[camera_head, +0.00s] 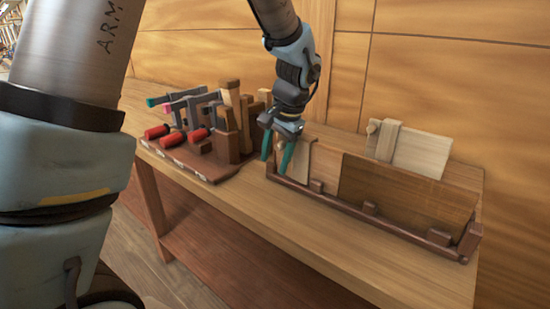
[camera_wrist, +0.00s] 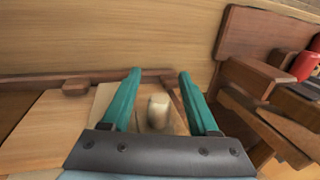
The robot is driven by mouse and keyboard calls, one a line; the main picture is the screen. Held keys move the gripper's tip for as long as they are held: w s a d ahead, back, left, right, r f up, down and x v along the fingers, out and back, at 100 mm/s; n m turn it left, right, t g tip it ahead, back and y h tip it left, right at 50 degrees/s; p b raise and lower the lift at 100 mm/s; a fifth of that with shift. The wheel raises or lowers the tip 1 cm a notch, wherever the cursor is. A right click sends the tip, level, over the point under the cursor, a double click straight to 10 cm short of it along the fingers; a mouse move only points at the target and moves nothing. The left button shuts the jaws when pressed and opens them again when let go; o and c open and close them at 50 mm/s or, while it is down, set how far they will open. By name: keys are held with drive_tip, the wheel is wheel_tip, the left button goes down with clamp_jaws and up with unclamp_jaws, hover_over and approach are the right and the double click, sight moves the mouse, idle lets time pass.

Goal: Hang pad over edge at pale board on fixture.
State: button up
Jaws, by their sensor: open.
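My gripper (camera_head: 279,150) has two teal fingers and is open, pointing down at the left end of the dark wooden fixture (camera_head: 360,225). A pale pad (camera_head: 300,158) hangs there at the upper edge of a pale board (camera_head: 323,168). In the wrist view, the pad's rounded pale knob (camera_wrist: 158,112) lies between the spread fingertips (camera_wrist: 160,75), with a gap on each side. The pale board (camera_wrist: 45,125) shows left of the pad. A second pale pad (camera_head: 385,140) with a knob sits over another pale board (camera_head: 425,152) at the back right.
A darker brown board (camera_head: 400,195) stands in the fixture's right part. Left on the bench, a tool rack (camera_head: 190,165) holds red-handled tools and wooden blocks close to my gripper. The bench front (camera_head: 300,235) is clear. A wooden wall (camera_head: 450,80) stands behind.

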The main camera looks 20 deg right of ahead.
drive_tip(key=b+v, duration=0.1)
drive_tip(key=v, duration=0.9)
drive_tip(key=shift+r, duration=0.35)
drive_tip(key=w+a+f+n+g, duration=0.1)
drive_tip(key=w+a+f+n, duration=0.15)
drive_tip(key=a, duration=0.55)
drive_tip(key=w+a+f+n, duration=0.1)
drive_tip(key=a+f+n, duration=0.25)
drive_tip(key=a, duration=0.55)
drive_tip(key=s+a+f+n+p, duration=0.1)
drive_tip(key=s+a+f+n, duration=0.1)
drive_tip(key=a, duration=0.5)
drive_tip(key=s+a+f+n+h, duration=0.1)
drive_tip(key=s+a+f+n, duration=0.2)
drive_tip(key=a, duration=0.4)
drive_tip(key=shift+a+f+h+p, duration=0.2)
drive_tip(key=shift+f+h+p, duration=0.1)
drive_tip(key=shift+f+p, duration=0.1)
